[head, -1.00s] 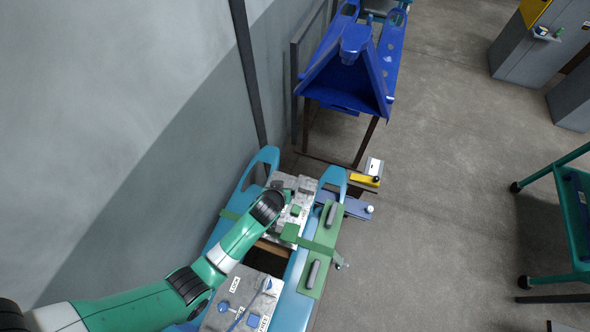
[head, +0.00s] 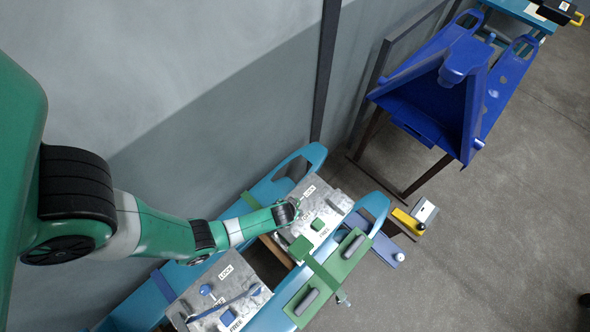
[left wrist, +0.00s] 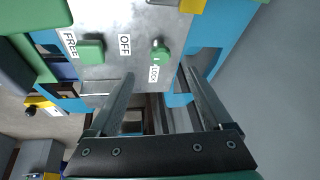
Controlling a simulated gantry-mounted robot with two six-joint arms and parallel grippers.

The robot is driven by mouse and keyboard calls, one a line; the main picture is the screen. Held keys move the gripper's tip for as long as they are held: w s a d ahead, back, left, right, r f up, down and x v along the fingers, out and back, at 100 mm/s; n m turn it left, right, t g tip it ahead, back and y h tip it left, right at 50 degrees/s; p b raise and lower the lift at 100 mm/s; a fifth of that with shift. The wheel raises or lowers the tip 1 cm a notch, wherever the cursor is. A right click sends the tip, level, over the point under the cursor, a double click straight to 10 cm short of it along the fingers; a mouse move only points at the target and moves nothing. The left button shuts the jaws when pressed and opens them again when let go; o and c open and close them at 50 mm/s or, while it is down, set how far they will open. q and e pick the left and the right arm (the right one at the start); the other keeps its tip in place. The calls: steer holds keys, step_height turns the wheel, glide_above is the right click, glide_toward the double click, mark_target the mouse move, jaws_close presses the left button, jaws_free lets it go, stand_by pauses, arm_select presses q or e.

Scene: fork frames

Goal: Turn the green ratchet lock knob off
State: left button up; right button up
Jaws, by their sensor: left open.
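A grey metal panel (head: 331,205) with LOCK and FREE labels lies between blue rails. In the left wrist view, a round green knob (left wrist: 160,54) sits on this panel beside the OFF and LOCK labels. A square green knob (left wrist: 91,50) sits near the FREE label, and it also shows in the head view (head: 318,224). My left gripper (left wrist: 158,72) is open and empty, its two fingers spread with the round knob beyond and between their tips. In the head view my left gripper (head: 296,207) is at the panel's left edge, and the round knob is not clear there.
A second grey panel (head: 238,285) with a blue knob and blue lever lies nearer. A green plate (head: 334,272) with dark handles is on the right rail. A blue stand (head: 430,95) is further back. The wall is close on the left; floor is open on the right.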

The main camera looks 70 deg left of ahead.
arm_select(q)
steer(key=b+x, duration=0.7)
steer(key=x, duration=0.3)
steer(key=shift+b, duration=0.4)
steer(key=shift+w+a+f, duration=0.15)
steer(key=shift+a+f, duration=0.05)
jaws_close()
